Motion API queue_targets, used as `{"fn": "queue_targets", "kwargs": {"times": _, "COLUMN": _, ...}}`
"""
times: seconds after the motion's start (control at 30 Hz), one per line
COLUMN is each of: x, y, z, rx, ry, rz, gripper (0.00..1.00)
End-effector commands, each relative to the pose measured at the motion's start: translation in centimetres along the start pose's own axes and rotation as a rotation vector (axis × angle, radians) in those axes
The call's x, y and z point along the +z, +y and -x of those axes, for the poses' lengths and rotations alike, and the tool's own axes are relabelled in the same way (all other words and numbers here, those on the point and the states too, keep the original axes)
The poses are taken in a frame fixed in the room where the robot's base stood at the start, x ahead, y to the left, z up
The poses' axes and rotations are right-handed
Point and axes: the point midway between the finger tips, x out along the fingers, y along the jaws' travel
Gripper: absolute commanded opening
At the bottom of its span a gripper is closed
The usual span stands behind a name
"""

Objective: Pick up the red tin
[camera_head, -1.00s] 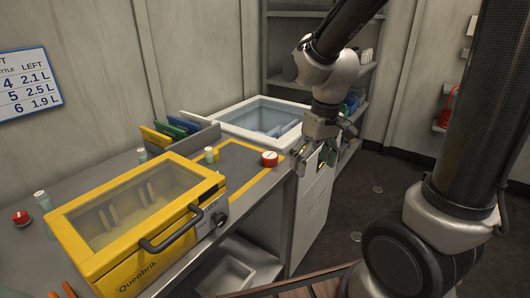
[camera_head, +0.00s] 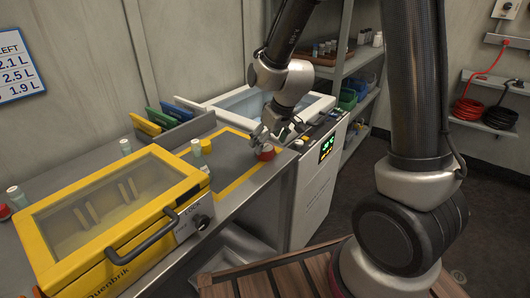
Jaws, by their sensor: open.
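The red tin (camera_head: 266,153) stands on the grey counter, near the right end of the yellow-outlined area. It is small and round, with a pale mark on its top. My gripper (camera_head: 263,139) is open and points down at the tin, right over or just behind its top. The fingers partly cover the tin's upper side. I cannot tell whether they touch it or straddle it.
A yellow box with a clear lid (camera_head: 115,210) and dark handle stands to the left on the counter. Small pale-green bottles (camera_head: 196,148) stand near it. Behind are coloured upright folders (camera_head: 160,117) and a white open basin (camera_head: 310,104). Another red-topped item (camera_head: 4,212) is at the left edge.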

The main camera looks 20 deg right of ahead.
Motion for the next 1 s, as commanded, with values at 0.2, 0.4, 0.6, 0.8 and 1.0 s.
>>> {"fn": "queue_targets", "kwargs": {"times": 0.2, "x": 0.3, "y": -0.1, "z": -3.4, "rx": -0.001, "ry": -0.002, "rz": -0.001, "gripper": 0.78}}
{"fn": "queue_targets", "kwargs": {"times": 0.4, "x": 0.3, "y": -0.1, "z": -4.0, "rx": 0.000, "ry": 0.000, "rz": 0.000, "gripper": 0.78}}
{"fn": "queue_targets", "kwargs": {"times": 0.6, "x": 0.3, "y": -0.1, "z": -4.0, "rx": 0.000, "ry": -0.001, "rz": 0.000, "gripper": 0.62}}
{"fn": "queue_targets", "kwargs": {"times": 0.8, "x": 0.3, "y": -0.1, "z": -3.9, "rx": 0.000, "ry": -0.001, "rz": 0.000, "gripper": 0.29}}
{"fn": "queue_targets", "kwargs": {"times": 1.0, "x": 0.3, "y": -0.1, "z": -3.9, "rx": 0.000, "ry": 0.000, "rz": 0.000, "gripper": 0.29}}
